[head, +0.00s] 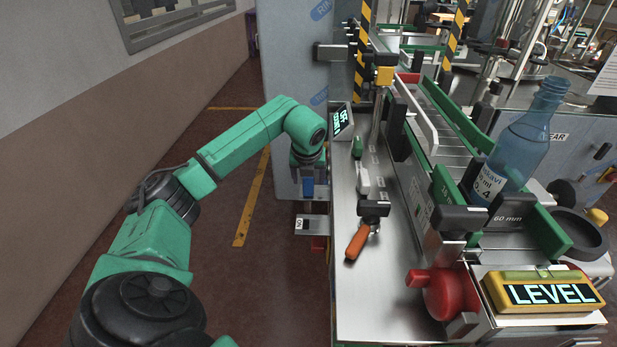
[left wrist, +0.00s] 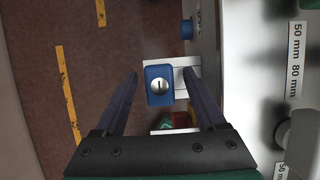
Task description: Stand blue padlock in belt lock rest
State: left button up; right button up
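The blue padlock (head: 308,187) is below the end of my left arm in the head view, left of the steel conveyor table. In the left wrist view the padlock (left wrist: 158,86) shows a blue face with a round silver keyhole disc. My left gripper (left wrist: 161,74) is open, with one dark finger on each side of the padlock and a visible gap on both sides. A pale plate lies behind the padlock in the wrist view. I cannot tell which part is the belt lock rest. My right gripper is not in view.
A small labelled grey ledge (head: 312,226) juts from the table's left side. An orange-handled tool (head: 358,241) lies on the steel table top (head: 375,300). A blue bottle (head: 520,135) stands on the conveyor, and a yellow LEVEL sign (head: 543,292) is in front. The floor at left is clear.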

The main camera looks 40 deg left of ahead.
pick_arm(q)
jog(key=shift+r, duration=0.1)
jog(key=v, duration=1.4)
jog(key=shift+d+r+b, duration=0.15)
jog(key=shift+b, duration=0.15)
jog(key=shift+s, duration=0.1)
